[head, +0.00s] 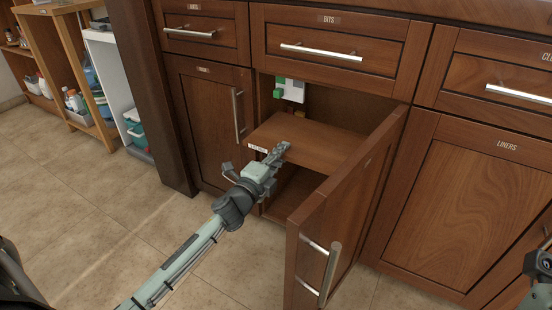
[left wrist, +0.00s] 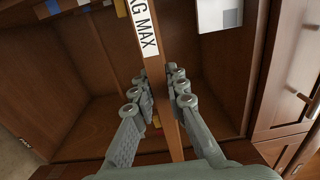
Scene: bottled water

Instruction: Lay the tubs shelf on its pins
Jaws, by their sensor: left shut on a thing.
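The tubs shelf (head: 318,142) is a brown wooden board inside the open cabinet, below the BITS drawer. It looks slightly tilted, and a white label (head: 257,147) is on its front edge. My left gripper (head: 277,155) is shut on the front edge of the shelf. In the left wrist view, the board (left wrist: 170,105) runs between the two fingers (left wrist: 160,88), with the label, partly cut off, ending in "MAX". I cannot make out the pins or whether the board touches them. Part of my right gripper (head: 540,266) shows at the right edge; its fingers are unclear.
The cabinet door (head: 350,200) stands open to the right of the shelf, close to my left arm. A white panel with green parts (head: 290,88) is on the cabinet's back wall. Closed doors flank the opening. The tiled floor (head: 120,210) at left is clear.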

